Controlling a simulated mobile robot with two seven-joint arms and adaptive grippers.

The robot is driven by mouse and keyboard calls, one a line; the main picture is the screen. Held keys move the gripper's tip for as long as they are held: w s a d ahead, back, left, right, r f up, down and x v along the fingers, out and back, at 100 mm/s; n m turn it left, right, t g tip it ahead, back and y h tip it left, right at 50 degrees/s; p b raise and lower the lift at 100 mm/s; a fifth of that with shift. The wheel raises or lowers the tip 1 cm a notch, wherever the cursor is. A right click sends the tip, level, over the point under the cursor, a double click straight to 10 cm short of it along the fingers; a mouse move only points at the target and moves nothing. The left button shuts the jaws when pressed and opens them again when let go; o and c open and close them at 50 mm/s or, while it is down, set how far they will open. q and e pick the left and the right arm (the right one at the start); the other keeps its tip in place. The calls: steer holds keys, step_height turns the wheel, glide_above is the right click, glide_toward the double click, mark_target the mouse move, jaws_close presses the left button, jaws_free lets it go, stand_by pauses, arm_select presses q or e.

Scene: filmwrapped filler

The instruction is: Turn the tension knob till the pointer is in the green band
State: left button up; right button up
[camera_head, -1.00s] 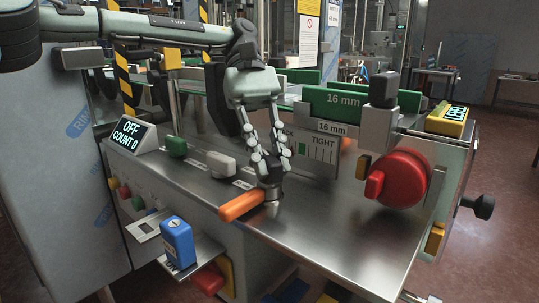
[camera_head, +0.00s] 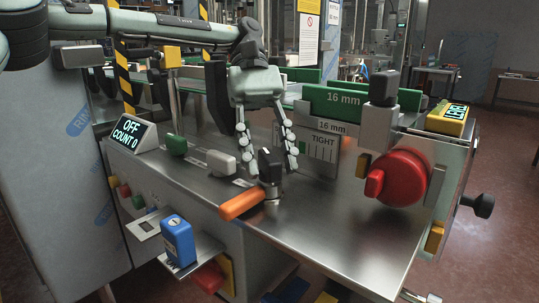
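A black upright knob (camera_head: 269,167) stands on the steel table by the orange handle (camera_head: 243,203); I cannot tell for sure that it is the tension knob. My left gripper (camera_head: 271,172) points down with its fingers spread on either side of this black knob; whether they touch it is unclear. The gauge plate (camera_head: 322,152) marked TIGHT stands behind, partly covered by the gripper's right finger. A bit of its green marking (camera_head: 302,147) shows; I cannot make out the pointer. My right gripper is not in view.
A large red knob (camera_head: 403,178) is on the right, with a yellow LEVEL box (camera_head: 447,119) above it. Green 16 mm plates (camera_head: 358,103) stand behind. A green block (camera_head: 176,145) and a white block (camera_head: 221,163) sit left of the gripper. The steel table's (camera_head: 345,225) front right is clear.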

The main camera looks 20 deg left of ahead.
mark_target(269, 156)
arm_select(q)
step_height(269, 156, up, 10)
steer(key=shift+f, duration=0.1)
stand_by(0.4)
